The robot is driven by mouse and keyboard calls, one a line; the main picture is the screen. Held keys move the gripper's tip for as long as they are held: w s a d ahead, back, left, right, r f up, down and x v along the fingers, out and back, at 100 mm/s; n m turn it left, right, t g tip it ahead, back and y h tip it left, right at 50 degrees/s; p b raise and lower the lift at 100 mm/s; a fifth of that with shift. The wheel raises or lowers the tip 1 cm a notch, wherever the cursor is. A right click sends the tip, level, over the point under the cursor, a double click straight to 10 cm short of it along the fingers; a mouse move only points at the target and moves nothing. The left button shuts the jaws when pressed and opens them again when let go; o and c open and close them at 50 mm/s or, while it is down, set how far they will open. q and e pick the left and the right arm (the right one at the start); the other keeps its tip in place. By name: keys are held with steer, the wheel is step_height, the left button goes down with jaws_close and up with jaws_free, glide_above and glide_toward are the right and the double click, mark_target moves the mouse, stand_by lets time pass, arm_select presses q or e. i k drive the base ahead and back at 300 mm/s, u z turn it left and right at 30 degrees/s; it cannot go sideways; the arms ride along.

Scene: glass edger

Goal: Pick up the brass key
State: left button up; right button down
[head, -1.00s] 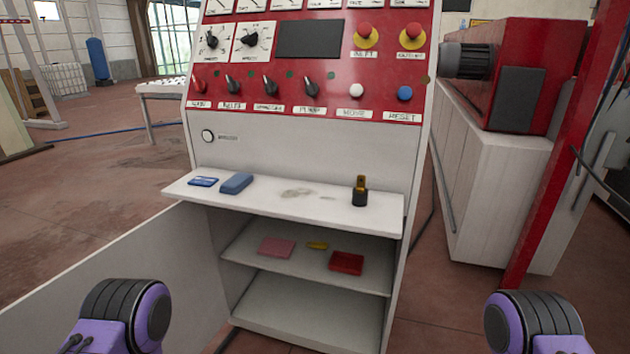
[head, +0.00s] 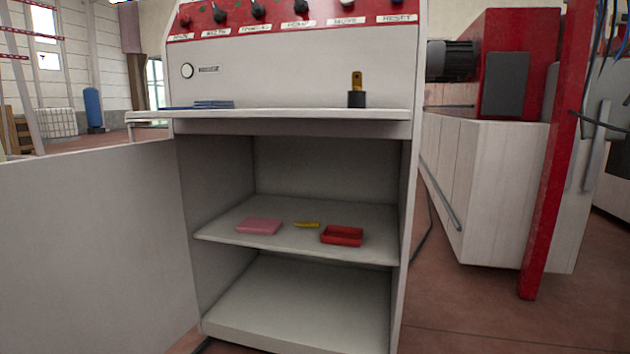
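The brass key (head: 357,80) stands upright on the white ledge (head: 290,114) of the control cabinet, towards its right end. Its brass-coloured upper part rises from a black block (head: 357,99); I cannot tell whether the block is part of the key or a holder. Neither of my grippers is in the head view, and nothing is seen touching the key.
Flat blue items (head: 200,105) lie on the ledge's left. On the shelf below (head: 225,237) are a pink pad (head: 259,227), a small yellow item (head: 307,225) and a red tray (head: 342,235). A white panel (head: 90,240) stands left; a red post (head: 553,160) stands right.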

mark_target(356, 76)
steer(key=z, duration=0.2)
steer(key=k, duration=0.5)
steer(key=u, duration=1.45)
steer(key=i, duration=1.25)
steer(key=z, duration=2.7)
steer(key=i, duration=0.2)
steer(key=z, duration=0.1)
